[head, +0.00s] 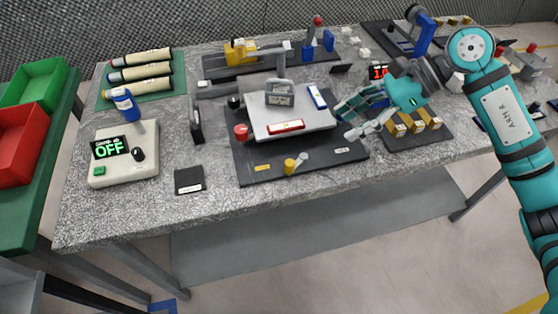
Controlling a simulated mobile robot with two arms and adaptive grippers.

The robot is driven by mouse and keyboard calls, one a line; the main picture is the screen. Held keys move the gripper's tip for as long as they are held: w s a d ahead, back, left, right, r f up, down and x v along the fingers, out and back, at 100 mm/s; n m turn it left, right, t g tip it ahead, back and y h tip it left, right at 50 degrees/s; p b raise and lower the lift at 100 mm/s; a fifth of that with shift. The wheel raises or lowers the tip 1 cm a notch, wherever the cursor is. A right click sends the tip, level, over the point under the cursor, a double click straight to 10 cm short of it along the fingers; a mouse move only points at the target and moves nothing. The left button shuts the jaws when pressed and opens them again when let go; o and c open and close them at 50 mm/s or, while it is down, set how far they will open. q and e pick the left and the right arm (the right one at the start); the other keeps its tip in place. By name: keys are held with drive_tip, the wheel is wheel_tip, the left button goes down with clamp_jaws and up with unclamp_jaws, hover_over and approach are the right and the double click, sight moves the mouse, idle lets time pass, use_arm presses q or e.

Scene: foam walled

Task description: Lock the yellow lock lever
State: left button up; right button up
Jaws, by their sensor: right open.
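The yellow lock lever (289,167) stands near the front edge of a black base plate (247,176). It has a yellow round body, and a pale arm points up and to the right from it. A grey platform (262,124) sits on the same plate behind it. My right gripper (345,122) is open and empty over the right edge of the plate, close to the platform's right side. It is up and to the right of the lever and apart from it. My left gripper is not in view.
On the platform are a grey gauge (280,94), a red level (286,127) and a blue level (317,98). A red knob (241,132) stands at the plate's left. A black block with brass pieces (418,124) lies at right. The table front below the plate is clear.

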sight(291, 162)
drive_tip(key=p+x, duration=0.1)
drive_tip(key=x, duration=0.4)
drive_tip(key=p+x, duration=0.1)
drive_tip(key=x, duration=0.5)
drive_tip(key=p+x, duration=0.1)
drive_tip(key=x, duration=0.4)
drive_tip(key=shift+s+d+f, duration=0.1)
drive_tip(key=shift+f, duration=0.6)
drive_tip(key=shift+c, duration=0.2)
clamp_jaws()
